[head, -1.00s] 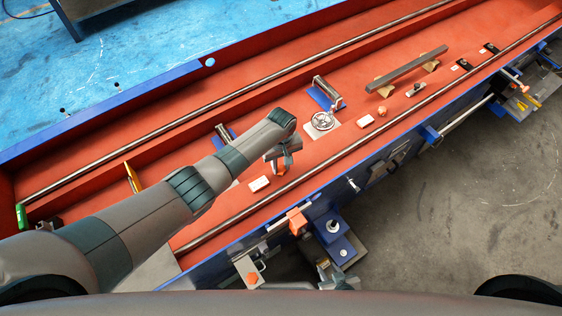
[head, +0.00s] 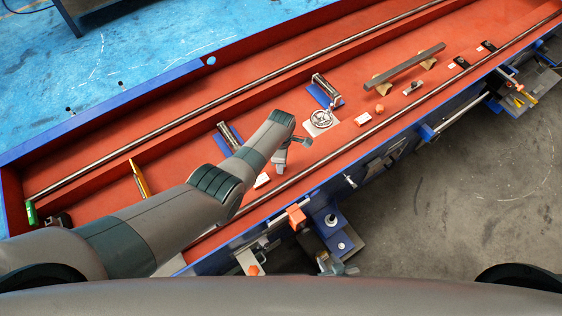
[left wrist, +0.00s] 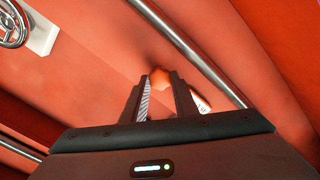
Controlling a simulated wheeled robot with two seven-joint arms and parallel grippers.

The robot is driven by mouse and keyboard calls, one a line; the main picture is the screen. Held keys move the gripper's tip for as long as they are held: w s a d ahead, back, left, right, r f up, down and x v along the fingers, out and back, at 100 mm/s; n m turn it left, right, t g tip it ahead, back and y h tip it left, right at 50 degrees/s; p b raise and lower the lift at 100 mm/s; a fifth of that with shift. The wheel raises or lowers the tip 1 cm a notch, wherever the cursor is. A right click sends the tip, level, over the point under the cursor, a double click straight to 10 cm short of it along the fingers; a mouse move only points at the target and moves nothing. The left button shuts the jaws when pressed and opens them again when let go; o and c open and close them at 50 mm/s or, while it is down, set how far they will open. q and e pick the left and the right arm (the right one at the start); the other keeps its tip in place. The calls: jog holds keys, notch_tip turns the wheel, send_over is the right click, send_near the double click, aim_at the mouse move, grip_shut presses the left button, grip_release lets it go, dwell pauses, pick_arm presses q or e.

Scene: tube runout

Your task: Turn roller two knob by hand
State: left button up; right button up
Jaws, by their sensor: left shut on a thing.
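My left gripper (head: 279,168) reaches down into the red trough beside a white label (head: 262,181). In the left wrist view its two fingers (left wrist: 160,98) are closed on an orange knob (left wrist: 160,77), which shows between the fingertips. In the head view that knob is hidden by the gripper. A second orange knob (head: 379,108) stands free farther along the trough, near another white label (head: 362,119). A roller (head: 229,136) lies partly behind my left arm, and another roller (head: 326,90) sits farther right.
A handwheel (head: 321,119) on a pale plate lies right of the left gripper; it also shows in the left wrist view (left wrist: 14,25). A metal rod (head: 335,139) runs along the near side. A grey bar (head: 405,66) rests on two supports farther right.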

pick_arm(q)
jog(key=o, duration=0.8)
jog(key=shift+r, duration=0.1)
jog(key=shift+r+p, duration=0.95)
jog(key=shift+p, duration=0.1)
